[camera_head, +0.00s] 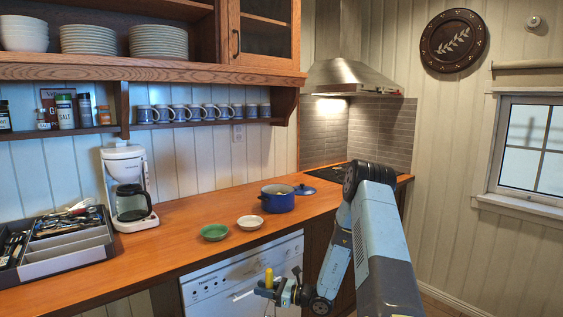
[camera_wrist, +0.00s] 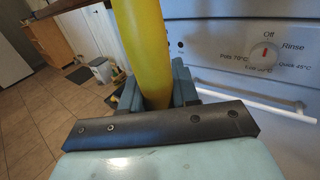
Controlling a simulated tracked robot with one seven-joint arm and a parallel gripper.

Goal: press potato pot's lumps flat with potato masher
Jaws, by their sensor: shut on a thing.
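The blue potato pot (camera_head: 278,203) stands on the wooden counter with its lid off. Something pale shows at its rim, but the lumps are too small to make out. My gripper (camera_head: 267,290) is in front of the dishwasher, below the counter edge and nearer than the pot. It is shut on the yellow handle of the potato masher (camera_head: 269,275), which stands roughly upright. In the wrist view the yellow handle (camera_wrist: 142,45) rises between the fingers (camera_wrist: 155,92). The masher's pressing end is not clearly visible.
The blue lid (camera_head: 305,190) lies right of the pot. A coffee maker (camera_head: 127,165) and a utensil tray (camera_head: 68,256) are at left. The dishwasher (camera_head: 245,285) has a protruding handle.

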